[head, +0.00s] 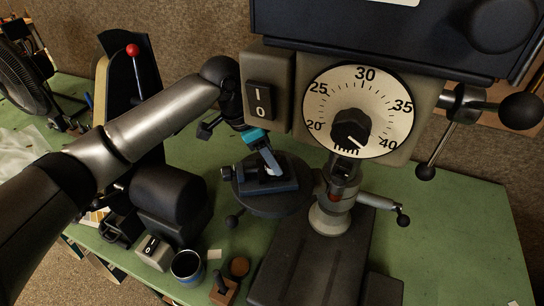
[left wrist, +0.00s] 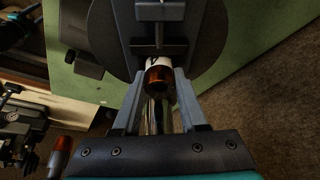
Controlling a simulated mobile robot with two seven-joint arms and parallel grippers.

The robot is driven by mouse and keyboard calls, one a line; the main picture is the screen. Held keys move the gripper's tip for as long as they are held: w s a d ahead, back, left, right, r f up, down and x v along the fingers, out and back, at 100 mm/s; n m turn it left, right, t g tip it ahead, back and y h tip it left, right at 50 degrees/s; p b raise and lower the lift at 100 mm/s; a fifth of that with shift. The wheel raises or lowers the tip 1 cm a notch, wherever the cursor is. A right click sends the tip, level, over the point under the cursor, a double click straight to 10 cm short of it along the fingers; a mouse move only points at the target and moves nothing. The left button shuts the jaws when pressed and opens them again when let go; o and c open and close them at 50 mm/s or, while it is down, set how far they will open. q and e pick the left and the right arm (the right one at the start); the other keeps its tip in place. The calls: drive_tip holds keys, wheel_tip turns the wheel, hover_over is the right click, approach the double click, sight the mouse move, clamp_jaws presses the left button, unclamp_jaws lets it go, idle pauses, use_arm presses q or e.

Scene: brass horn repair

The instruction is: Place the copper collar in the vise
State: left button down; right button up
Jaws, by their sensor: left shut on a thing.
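The copper collar (left wrist: 160,79) shows orange-brown in the left wrist view, between the fingertips of my left gripper (left wrist: 160,86). The gripper is shut on it. In the head view my left gripper (head: 268,165) points down over the dark blue-grey vise (head: 284,186), and the collar cannot be made out there. The vise also shows at the top of the left wrist view (left wrist: 126,18). A white patch with a dark mark lies right beside the collar, at the vise. I cannot tell whether the collar touches the vise. My right gripper is not in view.
The vise sits on the round table of a drill press with a large dial (head: 358,95). The press head overhangs close to my left gripper. A grinder-like black machine (head: 172,200), a dark cup (head: 187,266) and small wooden pieces stand on the green bench (head: 455,235). The bench's right side is clear.

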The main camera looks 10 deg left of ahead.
use_arm(q)
drive_tip(key=shift+c, duration=2.2)
unclamp_jaws()
drive_tip(key=shift+f, duration=0.1)
drive_tip(key=v, duration=1.2)
